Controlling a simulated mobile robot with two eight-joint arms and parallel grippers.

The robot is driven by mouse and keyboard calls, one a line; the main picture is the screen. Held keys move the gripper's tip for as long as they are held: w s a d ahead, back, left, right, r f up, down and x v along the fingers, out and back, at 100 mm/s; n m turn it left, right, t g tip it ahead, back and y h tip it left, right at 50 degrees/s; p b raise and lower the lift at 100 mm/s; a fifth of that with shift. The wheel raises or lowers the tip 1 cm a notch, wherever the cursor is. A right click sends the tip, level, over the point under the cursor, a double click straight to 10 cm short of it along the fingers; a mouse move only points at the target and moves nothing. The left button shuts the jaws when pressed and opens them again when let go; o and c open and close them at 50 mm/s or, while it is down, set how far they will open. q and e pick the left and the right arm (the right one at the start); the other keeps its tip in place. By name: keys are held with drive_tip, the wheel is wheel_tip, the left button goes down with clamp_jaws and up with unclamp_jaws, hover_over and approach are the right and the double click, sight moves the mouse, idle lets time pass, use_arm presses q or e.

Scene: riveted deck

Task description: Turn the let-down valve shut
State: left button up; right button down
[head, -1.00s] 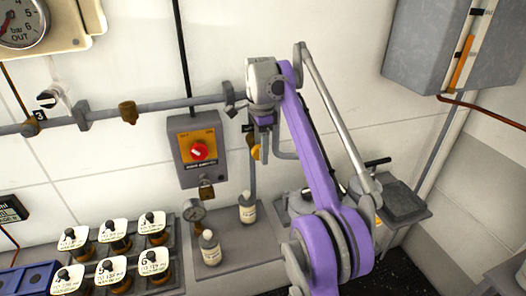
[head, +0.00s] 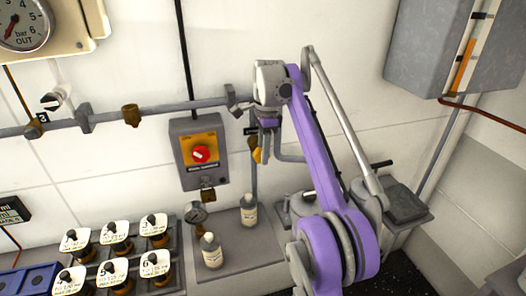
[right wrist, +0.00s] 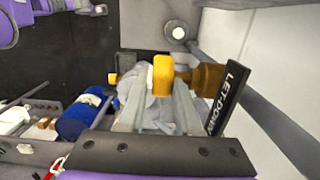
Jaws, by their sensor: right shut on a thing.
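The let-down valve shows in the right wrist view with a yellow handle (right wrist: 163,80), a brass body (right wrist: 208,78) and a black label (right wrist: 228,98) reading LET-DOWN. My right gripper (right wrist: 160,100) is shut on the yellow handle, with one finger on each side of it. In the head view my right gripper (head: 267,128) is at the wall pipe, and a bit of the yellow handle (head: 257,155) shows below it. The wrist hides most of the valve there. My left gripper is in neither view.
A grey switch box (head: 201,178) with a red knob is left of the gripper. A horizontal pipe (head: 180,105) runs along the wall. Several labelled bottles (head: 117,232) stand at lower left.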

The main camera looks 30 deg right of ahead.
drive_tip(key=shift+d+t+y, duration=0.15)
drive_tip(key=shift+t+y, duration=0.15)
drive_tip(key=shift+y, duration=0.8)
drive_tip(key=shift+d+f+y+p, duration=0.1)
drive_tip(key=shift+y+p, duration=0.25)
drive_tip(key=shift+y, duration=0.35)
drive_tip(key=shift+d+f+t+y, duration=0.15)
drive_tip(key=shift+t+y, duration=0.25)
drive_tip(key=shift+y, duration=0.6)
drive_tip(key=y, duration=0.2)
drive_tip(key=shift+s+f+t+y, duration=0.1)
drive_tip(key=shift+f+t+y, duration=0.1)
drive_tip(key=shift+t+y, duration=0.1)
drive_tip(key=y+b, duration=0.1)
drive_tip(key=y, duration=0.1)
drive_tip(key=t+y+b, duration=0.1)
drive_tip(key=y, duration=0.1)
drive_tip(key=shift+f, duration=0.35)
drive_tip(key=y+b, duration=0.2)
drive_tip(key=y, duration=0.1)
drive_tip(key=shift+f+t, duration=0.1)
drive_tip(key=shift+t, duration=0.2)
use_arm(q)
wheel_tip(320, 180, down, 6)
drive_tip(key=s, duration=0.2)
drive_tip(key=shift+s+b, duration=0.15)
drive_tip(key=shift+b, duration=0.3)
use_arm(e)
drive_tip(key=shift+y, duration=0.8)
